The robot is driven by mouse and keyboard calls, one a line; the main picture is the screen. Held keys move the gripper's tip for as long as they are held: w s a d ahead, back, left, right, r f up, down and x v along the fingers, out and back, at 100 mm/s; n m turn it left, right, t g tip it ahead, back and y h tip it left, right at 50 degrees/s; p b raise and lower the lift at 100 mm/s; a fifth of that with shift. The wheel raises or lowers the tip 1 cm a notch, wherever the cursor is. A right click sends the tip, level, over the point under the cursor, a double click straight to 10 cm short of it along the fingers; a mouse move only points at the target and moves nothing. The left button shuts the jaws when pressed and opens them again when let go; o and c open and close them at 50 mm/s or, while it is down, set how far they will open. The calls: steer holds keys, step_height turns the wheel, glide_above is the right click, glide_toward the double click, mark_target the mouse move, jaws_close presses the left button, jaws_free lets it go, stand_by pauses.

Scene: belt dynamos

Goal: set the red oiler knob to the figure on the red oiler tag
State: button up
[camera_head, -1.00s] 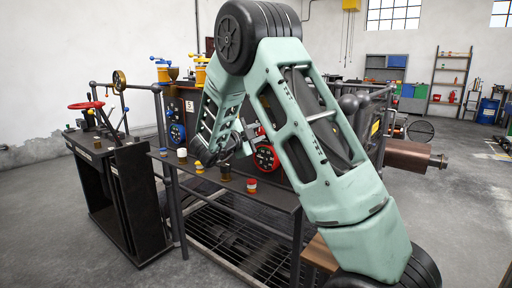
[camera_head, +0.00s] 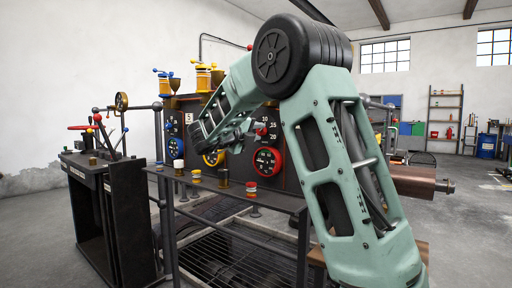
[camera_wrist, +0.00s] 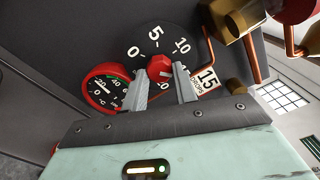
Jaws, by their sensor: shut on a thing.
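The red oiler knob (camera_wrist: 160,66) sits in the middle of a black dial (camera_wrist: 143,42) with white figures; 0, 5 and 10 are legible in the wrist view. My gripper (camera_wrist: 161,76) has one finger on each side of the knob and is shut on it. I cannot make out which figure the knob points to. A white tag (camera_wrist: 207,80) reading 15 DROPS stands right of the dial. In the head view the knob (camera_head: 262,131) and dial (camera_head: 270,118), with 10, 15 and 20 showing, are partly behind my arm. My gripper (camera_head: 238,136) is at the dial's left.
A red-rimmed gauge (camera_wrist: 106,88) is close beside my fingers. Brass fittings and a copper pipe (camera_wrist: 208,48) lie right of the dial in the wrist view. A metal bench (camera_head: 225,188) with small pots stands before the panel. A lever stand (camera_head: 105,190) is at left.

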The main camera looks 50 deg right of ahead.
steer(key=shift+f+m+b, duration=0.2)
steer(key=shift+m+b, duration=0.6)
steer(key=shift+b, duration=0.3)
steer(key=shift+r, duration=0.1)
steer(key=o, duration=1)
steer(key=shift+c, duration=0.2)
steer(key=shift+a+r, duration=0.1)
steer(key=shift+a, duration=0.05)
steer(key=s+a+p, duration=0.1)
steer(key=a+p, duration=0.1)
steer(key=a, duration=1.5)
steer(key=shift+s+p, duration=0.15)
steer(key=shift+p, duration=0.15)
